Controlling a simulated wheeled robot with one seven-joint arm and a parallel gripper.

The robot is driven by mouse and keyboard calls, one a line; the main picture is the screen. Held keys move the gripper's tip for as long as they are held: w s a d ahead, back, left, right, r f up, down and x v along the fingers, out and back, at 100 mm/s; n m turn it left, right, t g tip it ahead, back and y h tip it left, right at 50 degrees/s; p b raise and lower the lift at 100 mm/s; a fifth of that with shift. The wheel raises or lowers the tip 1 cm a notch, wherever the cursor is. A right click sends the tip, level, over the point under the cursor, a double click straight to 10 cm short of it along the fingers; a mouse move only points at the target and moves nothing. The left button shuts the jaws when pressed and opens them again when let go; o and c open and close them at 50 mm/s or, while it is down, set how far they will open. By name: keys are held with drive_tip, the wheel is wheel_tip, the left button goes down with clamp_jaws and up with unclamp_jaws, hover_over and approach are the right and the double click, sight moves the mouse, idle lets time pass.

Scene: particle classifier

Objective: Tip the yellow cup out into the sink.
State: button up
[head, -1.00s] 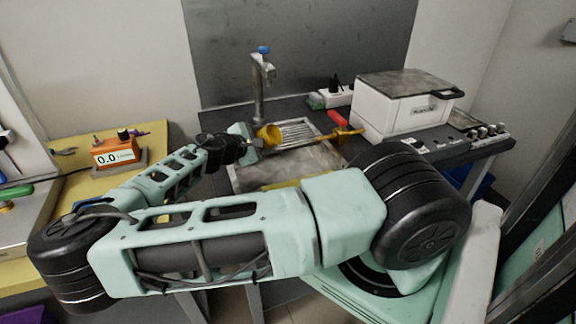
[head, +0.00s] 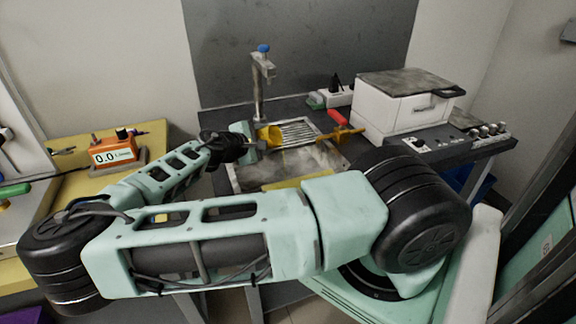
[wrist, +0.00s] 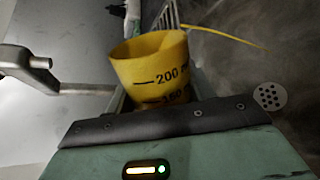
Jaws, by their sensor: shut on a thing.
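The yellow cup (head: 270,137) is held over the sink (head: 322,158) near its left side. In the wrist view the cup (wrist: 153,66) shows black marks reading 200 and, partly hidden, 150 below. My gripper (head: 256,141) is shut on the cup. In the head view the cup is tilted, with its mouth turned to the right. Its contents do not show. The sink's drain (wrist: 270,96) shows at the right in the wrist view.
The faucet (head: 261,85) stands behind the sink. A yellow tool with a red part (head: 342,134) lies by the sink's right side. A white box (head: 402,108) stands at the right. An orange meter (head: 114,152) sits on the left table.

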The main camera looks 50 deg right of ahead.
sight(277, 134)
drive_tip(key=shift+f+m+t+y+b, duration=0.3)
drive_tip(key=shift+f+m+t+b, duration=0.4)
drive_tip(key=shift+b, duration=0.7)
idle(0.4)
drive_tip(key=shift+s+d+r+m+t+p, duration=0.2)
drive_tip(key=shift+s+r+m+t+p, duration=0.1)
drive_tip(key=shift+s+r+m+p, duration=0.35)
idle(0.8)
drive_tip(key=shift+s+d+r+m+t+y+p, duration=0.15)
drive_tip(key=shift+s+r+m+t+p, duration=0.2)
drive_tip(key=shift+m, duration=0.25)
drive_tip(key=shift+s+a+r+m+t+y+p, duration=0.1)
drive_tip(key=shift+r+m+t+y+p, duration=0.15)
drive_tip(key=shift+m+t, duration=0.25)
idle(1.6)
drive_tip(key=shift+s+d+r+m+t+b, duration=0.15)
drive_tip(key=shift+s+r+m+t+b, duration=0.25)
drive_tip(key=shift+m, duration=0.55)
idle(1.1)
